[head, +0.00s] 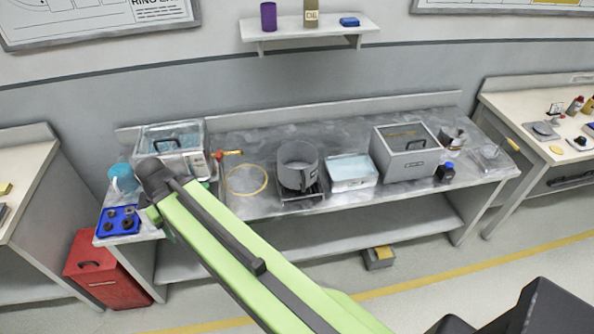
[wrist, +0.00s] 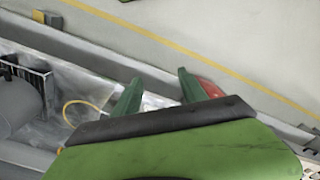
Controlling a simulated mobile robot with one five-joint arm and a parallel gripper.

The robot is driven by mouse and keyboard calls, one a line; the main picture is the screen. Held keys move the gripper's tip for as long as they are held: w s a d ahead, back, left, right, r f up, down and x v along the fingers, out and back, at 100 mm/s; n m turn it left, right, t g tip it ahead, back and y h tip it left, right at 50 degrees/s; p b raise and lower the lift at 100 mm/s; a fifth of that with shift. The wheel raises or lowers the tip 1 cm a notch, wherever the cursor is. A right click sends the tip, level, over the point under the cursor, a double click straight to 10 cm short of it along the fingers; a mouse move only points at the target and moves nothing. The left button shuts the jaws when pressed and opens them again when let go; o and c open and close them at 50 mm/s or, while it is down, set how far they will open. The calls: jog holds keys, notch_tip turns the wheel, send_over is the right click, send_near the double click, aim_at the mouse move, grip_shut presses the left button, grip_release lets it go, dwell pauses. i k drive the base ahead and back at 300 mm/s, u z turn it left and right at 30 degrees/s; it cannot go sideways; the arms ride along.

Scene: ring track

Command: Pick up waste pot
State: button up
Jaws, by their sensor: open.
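A grey cylindrical pot (head: 298,166) with a dark label or handle on its front stands upright on a small rack on the metal bench; I cannot read whether it is the waste pot. A rounded grey body (wrist: 14,95) at the left of the wrist view looks like the same pot, partly cut off. My gripper (wrist: 160,77) is open, with two green fingers apart and nothing seen between them. In the head view my arm reaches over the bench's left end, and its fingertips are mostly hidden. The gripper is apart from the grey pot.
Near my arm are a blue tray (head: 118,221), a light-blue jug (head: 122,178) and a lidded bath (head: 172,147). A yellow loop (head: 247,180), a white-blue tub (head: 352,171) and a grey box (head: 407,151) flank the pot. A red bin (head: 100,268) stands on the floor.

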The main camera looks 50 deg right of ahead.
aim_at(297, 161)
jog(key=u, duration=4.6)
jog(key=i, duration=0.1)
jog(key=z, duration=2.95)
jog(key=k, duration=1.25)
jog(key=z, duration=0.65)
jog(key=i, duration=1.05)
jog(key=u, duration=0.1)
